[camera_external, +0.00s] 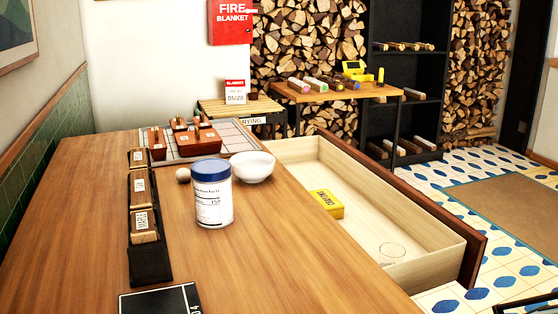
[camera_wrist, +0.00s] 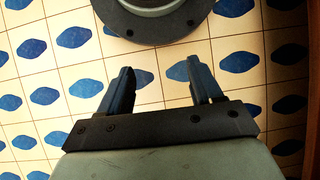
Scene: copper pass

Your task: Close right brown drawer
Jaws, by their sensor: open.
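The brown drawer (camera_external: 476,258) is pulled out from the right side of the wooden table (camera_external: 290,262) in the external view. Its pale wooden inside shows, and its dark brown front faces the floor on the right. A yellow box (camera_external: 327,204) and a round, clear-looking item (camera_external: 392,250) lie in it. My gripper (camera_wrist: 160,68) shows in the wrist view with its two dark fingers apart and nothing between them. It is over the patterned floor, and no drawer shows in that view. I cannot make out my gripper in the external view.
A blue-lidded jar (camera_external: 213,205), a white bowl (camera_external: 252,167) and brown stamp-like blocks (camera_external: 142,222) stand on the table. A small bench (camera_external: 338,91) and a black shelf (camera_external: 404,75) stand behind. Tiled floor (camera_external: 447,300) is free right of the drawer.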

